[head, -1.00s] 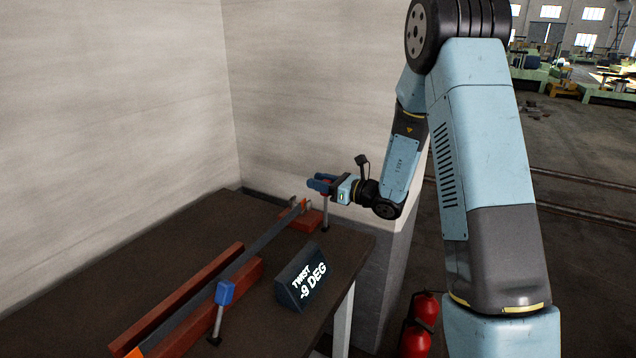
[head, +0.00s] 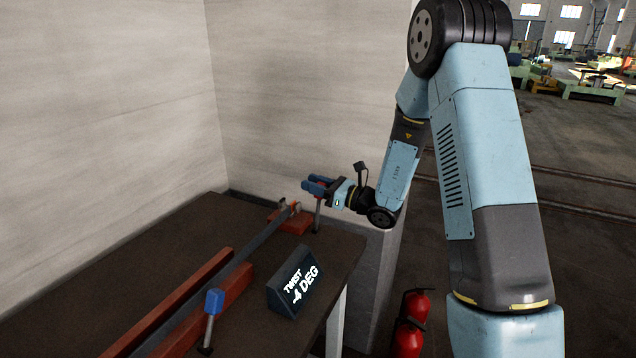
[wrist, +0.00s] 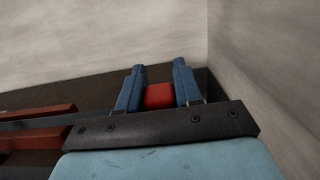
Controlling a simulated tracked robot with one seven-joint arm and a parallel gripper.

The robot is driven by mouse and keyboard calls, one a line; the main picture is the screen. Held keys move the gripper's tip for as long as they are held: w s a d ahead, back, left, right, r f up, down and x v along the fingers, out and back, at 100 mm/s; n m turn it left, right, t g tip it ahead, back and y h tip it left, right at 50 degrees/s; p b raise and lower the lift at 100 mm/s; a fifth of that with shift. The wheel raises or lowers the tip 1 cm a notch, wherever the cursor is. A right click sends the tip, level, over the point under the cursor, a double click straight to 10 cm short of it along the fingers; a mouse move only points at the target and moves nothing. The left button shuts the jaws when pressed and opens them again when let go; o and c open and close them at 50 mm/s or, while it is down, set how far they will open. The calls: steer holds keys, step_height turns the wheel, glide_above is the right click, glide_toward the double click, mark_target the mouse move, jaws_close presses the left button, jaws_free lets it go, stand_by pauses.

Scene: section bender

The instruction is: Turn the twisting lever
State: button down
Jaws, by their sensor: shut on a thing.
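My gripper (head: 318,185) is at the far end of the bench, its blue fingers around the top of the twisting lever (head: 317,218). In the wrist view, a red knob (wrist: 159,96) sits between the two fingers (wrist: 160,88), which are shut on it. The lever's thin grey post stands below the fingers near the red block (head: 289,222). A long dark bar (head: 255,242) runs along the bench to that block.
A second lever with a blue knob (head: 214,301) stands at the front of the bench (head: 190,225). Red rails (head: 190,295) lie along the bar. Pale walls (head: 110,100) close off the back and left. Red fire extinguishers (head: 411,325) stand on the floor at right.

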steer(key=shift+w+d, duration=0.1)
steer(key=shift+d, duration=0.35)
steer(key=c, duration=1.1)
jaws_free()
steer(key=shift+d, duration=0.1)
steer(key=shift+o, duration=1.3)
steer(key=shift+a, duration=0.2)
steer(key=shift+d, duration=0.1)
steer(key=v, duration=1.3)
steer(key=shift+s+d, duration=0.25)
steer(key=shift+s, duration=0.1)
steer(key=shift+f, duration=0.1)
